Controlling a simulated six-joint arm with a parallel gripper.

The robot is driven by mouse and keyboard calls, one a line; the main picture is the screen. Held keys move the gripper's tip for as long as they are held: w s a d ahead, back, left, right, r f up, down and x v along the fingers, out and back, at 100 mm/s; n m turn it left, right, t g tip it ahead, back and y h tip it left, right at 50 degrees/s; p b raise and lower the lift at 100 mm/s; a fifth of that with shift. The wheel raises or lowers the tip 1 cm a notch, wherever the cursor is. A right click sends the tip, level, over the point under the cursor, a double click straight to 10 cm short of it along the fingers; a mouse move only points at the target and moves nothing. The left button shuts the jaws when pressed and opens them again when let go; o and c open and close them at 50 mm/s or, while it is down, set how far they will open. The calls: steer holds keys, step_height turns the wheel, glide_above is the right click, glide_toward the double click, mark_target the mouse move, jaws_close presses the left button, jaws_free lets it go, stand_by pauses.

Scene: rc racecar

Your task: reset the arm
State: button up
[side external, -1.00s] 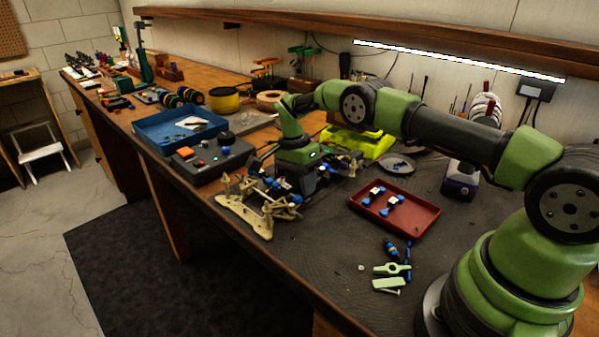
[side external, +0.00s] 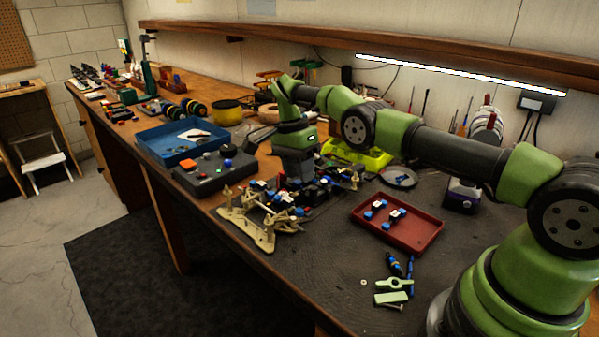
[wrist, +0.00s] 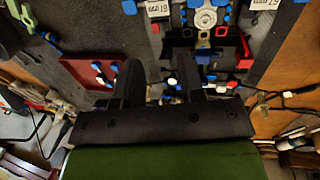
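My gripper (side external: 301,184) points down over the middle of the bench, above the dark racecar parts (side external: 318,190) beside the beige stand. In the wrist view, its two black fingers (wrist: 160,80) stand apart, with nothing seen held between them. The car's chassis (wrist: 203,18), with blue, red and white parts, lies beyond the fingers at the top of the wrist view. Whether the fingertips clear the car parts is hard to tell from the side.
A beige stand (side external: 250,226) is at the bench's front edge. A red tray (side external: 421,236) with blue-and-white parts lies to the right. A grey control box (side external: 211,176) and blue tray (side external: 157,142) are left. Light green pieces (side external: 391,298) lie near my base. A shelf (side external: 400,55) runs behind.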

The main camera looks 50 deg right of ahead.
steer(key=s+a+r+n+t, duration=0.2)
steer(key=r+n, duration=0.1)
steer(key=r, duration=0.6)
steer(key=s+a+r+n+t, duration=0.1)
steer(key=r+n, duration=0.2)
steer(key=r, duration=0.7)
steer(key=s+a+r+n+t+y, duration=0.1)
steer(key=s+a+r+n+t, duration=0.25)
steer(key=s+r, duration=0.5)
steer(key=s+a+f+n+t, duration=0.1)
steer(key=s+f+n, duration=0.1)
steer(key=s, duration=0.6)
steer(key=s+a+f+n+t+y, duration=0.1)
steer(key=s+f+n+t, duration=0.1)
steer(key=s, duration=0.6)
steer(key=shift+s+a+f, duration=0.15)
steer(key=shift+s+f, duration=0.2)
steer(key=shift+f, duration=0.2)
